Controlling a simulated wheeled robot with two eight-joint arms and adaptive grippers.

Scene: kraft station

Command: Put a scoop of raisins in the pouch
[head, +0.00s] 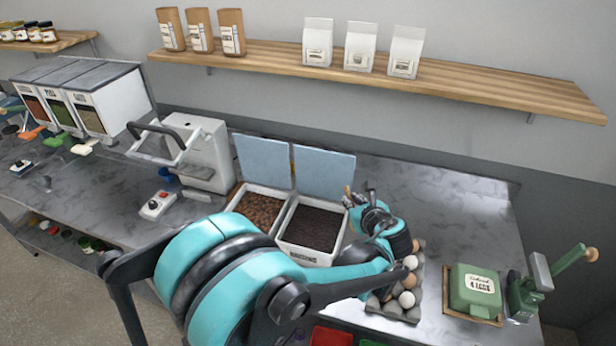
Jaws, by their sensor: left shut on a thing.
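An open white bin (310,254) of dark raisins (312,226) stands mid-counter, its blue-grey lid (325,172) raised behind it. My left gripper (360,198) is at the bin's right back corner, beside the raised lid, above the counter. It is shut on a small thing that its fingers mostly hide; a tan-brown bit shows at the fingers. This looks like the scoop's handle, but its bowl cannot be made out. Brown kraft pouches (200,31) and white pouches (361,46) stand on the wall shelf. I cannot tell which pouch is meant. My right gripper is not in view.
A bin of brown nuts (259,207) adjoins the raisin bin on the left. A grey egg tray (417,297) with several eggs sits right of my forearm. The counter's back right (450,200) is clear.

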